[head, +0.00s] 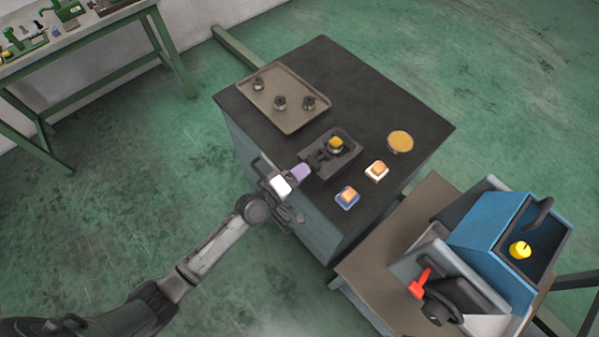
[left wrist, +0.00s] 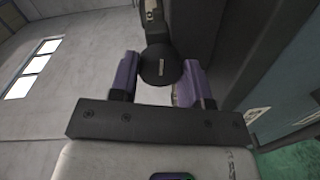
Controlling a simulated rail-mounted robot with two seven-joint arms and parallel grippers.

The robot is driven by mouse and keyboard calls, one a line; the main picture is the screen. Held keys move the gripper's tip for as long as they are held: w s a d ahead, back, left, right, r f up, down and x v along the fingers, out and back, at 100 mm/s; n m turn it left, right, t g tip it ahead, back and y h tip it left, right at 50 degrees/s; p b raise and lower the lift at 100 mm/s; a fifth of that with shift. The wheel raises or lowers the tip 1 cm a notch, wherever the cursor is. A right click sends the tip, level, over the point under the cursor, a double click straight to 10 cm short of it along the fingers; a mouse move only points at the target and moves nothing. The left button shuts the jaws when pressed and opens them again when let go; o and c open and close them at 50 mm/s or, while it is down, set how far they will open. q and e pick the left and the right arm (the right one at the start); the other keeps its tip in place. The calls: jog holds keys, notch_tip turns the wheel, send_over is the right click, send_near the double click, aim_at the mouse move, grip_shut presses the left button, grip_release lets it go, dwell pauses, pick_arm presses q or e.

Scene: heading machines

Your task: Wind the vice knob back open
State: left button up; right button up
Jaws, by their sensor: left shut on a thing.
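The vice (head: 346,160) is a dark grey block near the front left edge of the black bench top. A dark round piece with a yellow top (head: 336,144) sits in it. My left gripper (head: 301,171), with purple fingers, is at the vice's front left end. In the left wrist view the vice knob (left wrist: 160,64) is a dark round disc with a small pale mark. The purple fingers (left wrist: 160,78) stand on both sides of it, shut on it. In the head view the gripper hides the knob. My right gripper is in neither view.
A tray (head: 290,122) with several dark round parts lies at the back left of the bench top (head: 375,95). An orange disc (head: 400,141) and two small blocks (head: 376,170) (head: 347,196) lie right of the vice. A blue machine (head: 490,235) stands at right.

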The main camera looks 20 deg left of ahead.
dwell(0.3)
pick_arm(q)
jog(key=o, duration=0.9)
jog(key=shift+s+a, duration=0.15)
jog(key=shift+s, duration=0.1)
jog(key=v, duration=1.3)
jog(key=shift+s+a+b, duration=0.1)
jog(key=shift+b, duration=0.2)
